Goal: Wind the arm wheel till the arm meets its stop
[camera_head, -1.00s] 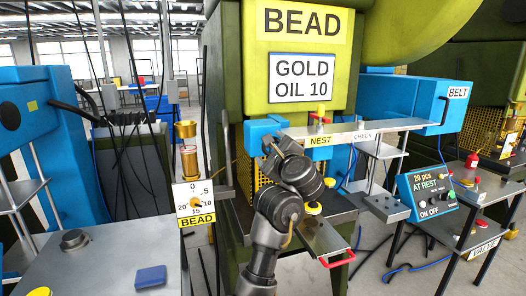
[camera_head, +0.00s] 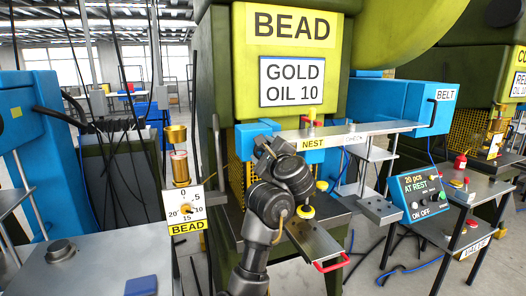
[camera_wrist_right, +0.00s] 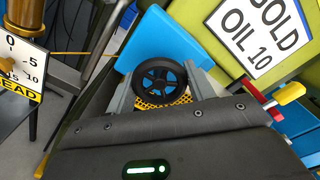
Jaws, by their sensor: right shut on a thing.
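The arm wheel (camera_wrist_right: 160,83) is a black spoked wheel, seen between my two grey fingers in the right wrist view. My right gripper (camera_wrist_right: 162,90) is shut on it, one finger at each side of the rim. Blue shows through the spokes. In the head view my right gripper (camera_head: 268,146) is at the blue block (camera_head: 250,134) on the front of the BEAD press, and my own wrist hides the wheel there. I cannot make out the arm's stop. My left gripper is in neither current view.
A BEAD dial (camera_head: 186,212) with a brass cup (camera_head: 176,134) above it stands to the left. A NEST shelf (camera_head: 365,134) with a red-and-yellow knob (camera_head: 318,124) lies right of my gripper. A control box (camera_head: 424,194) reads AT REST. A red-handled plate (camera_head: 318,244) juts out below.

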